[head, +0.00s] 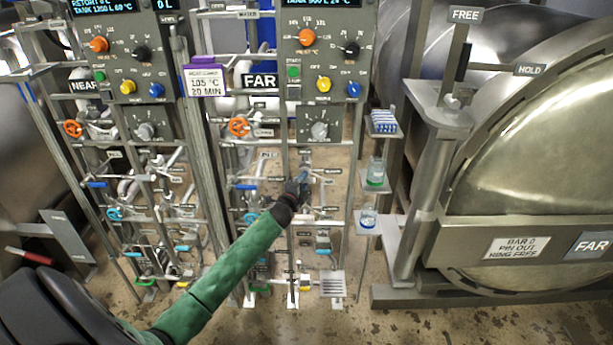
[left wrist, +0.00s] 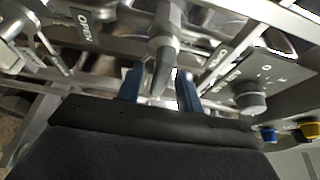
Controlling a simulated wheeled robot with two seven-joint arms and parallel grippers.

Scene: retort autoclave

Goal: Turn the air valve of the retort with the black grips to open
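The far control panel (head: 320,60) stands in the middle of the head view, with pipes and valves below it. My left gripper (head: 300,183) is in front of these valves, below the panel. In the left wrist view my left gripper (left wrist: 160,88) has its two blue fingers apart. A grey valve lever (left wrist: 164,60) with a darker tip lies between them, with a gap visible on its left; I cannot tell if either finger touches it. An OPEN label (left wrist: 85,30) is left of the lever, another label (left wrist: 215,58) right. The valve's own name is not readable. My right gripper is not in view.
The FAR retort door (head: 540,150) fills the right, beside a post with a black grip (head: 463,62) and HOLD and FREE signs. A red grip (head: 30,256) shows at left. Small shelves hold jars (head: 375,172) right of the valves. The near panel (head: 125,50) is left.

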